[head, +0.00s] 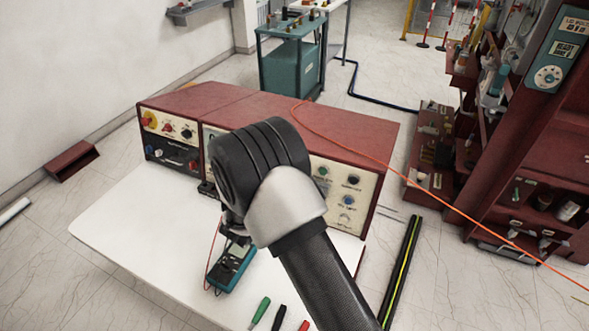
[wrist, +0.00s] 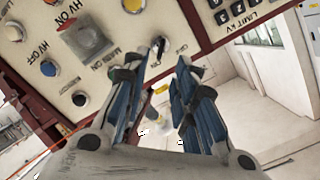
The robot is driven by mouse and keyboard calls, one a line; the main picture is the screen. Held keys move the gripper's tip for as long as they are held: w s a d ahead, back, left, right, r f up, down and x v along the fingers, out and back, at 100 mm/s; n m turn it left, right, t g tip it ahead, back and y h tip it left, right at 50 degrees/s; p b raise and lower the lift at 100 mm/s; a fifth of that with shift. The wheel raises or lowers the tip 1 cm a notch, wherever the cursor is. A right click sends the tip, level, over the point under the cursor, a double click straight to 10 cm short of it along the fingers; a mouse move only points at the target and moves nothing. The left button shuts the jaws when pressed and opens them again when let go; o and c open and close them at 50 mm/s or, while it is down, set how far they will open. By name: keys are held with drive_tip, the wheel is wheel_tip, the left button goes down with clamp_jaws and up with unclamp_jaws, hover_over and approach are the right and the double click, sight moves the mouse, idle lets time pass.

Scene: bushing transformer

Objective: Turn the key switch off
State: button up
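In the wrist view, a small dark knob or key (wrist: 158,45) sits on the cream control panel (wrist: 115,25), near the printed "MAIN ON" text. It looks like the key switch, but the view is tilted and too coarse to tell its angle. My gripper (wrist: 162,66) is open and empty, with its two blue fingers apart just below this key. The left fingertip is near the panel; I cannot tell if it touches. In the head view, my arm covers the middle of the red console (head: 350,125) and most of my gripper, and the key switch is hidden.
Buttons, including a blue one (wrist: 48,68) and a large grey square one (wrist: 88,38), sit near the key. On the white table (head: 110,225) are a teal meter (head: 232,270) and screwdrivers (head: 260,310). An orange cable (head: 420,192) runs across the right side.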

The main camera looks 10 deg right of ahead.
drive_tip(key=b+x, duration=0.1)
drive_tip(key=x, duration=0.8)
drive_tip(key=shift+d+b, duration=0.1)
drive_tip(key=shift+b, duration=0.2)
drive_tip(key=shift+c, duration=0.3)
clamp_jaws()
